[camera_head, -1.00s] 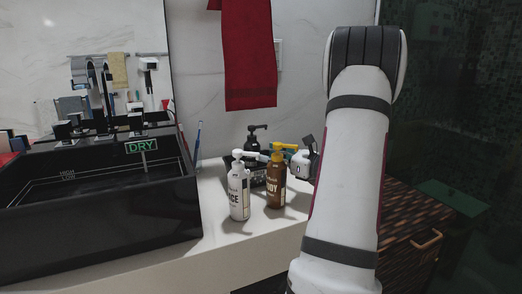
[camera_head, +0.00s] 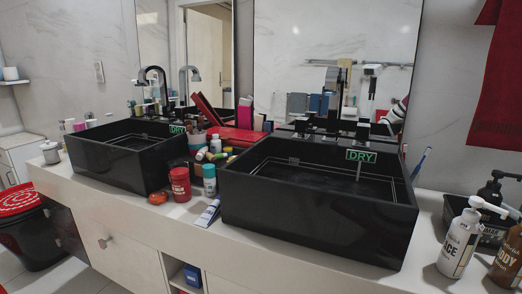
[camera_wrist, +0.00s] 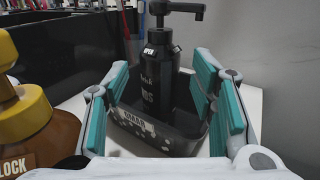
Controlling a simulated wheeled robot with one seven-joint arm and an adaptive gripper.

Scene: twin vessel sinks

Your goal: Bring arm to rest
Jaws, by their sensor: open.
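My gripper (camera_wrist: 163,80) shows in the wrist view with its teal-padded fingers spread wide and nothing held. A black pump bottle (camera_wrist: 155,95) stands upright in a small black tray (camera_wrist: 168,143), framed between the fingers; I cannot tell how far off it is. An amber bottle with a yellow collar (camera_wrist: 30,125) is close at the left of the wrist view. My arm does not show in the head view now.
Two black vessel sinks (camera_head: 125,165) (camera_head: 310,215) sit on a white counter (camera_head: 145,215). Jars and tubes crowd between them. A white pump bottle (camera_head: 459,245) and the amber bottle (camera_head: 506,264) stand at the right. A red towel (camera_head: 497,90) hangs above.

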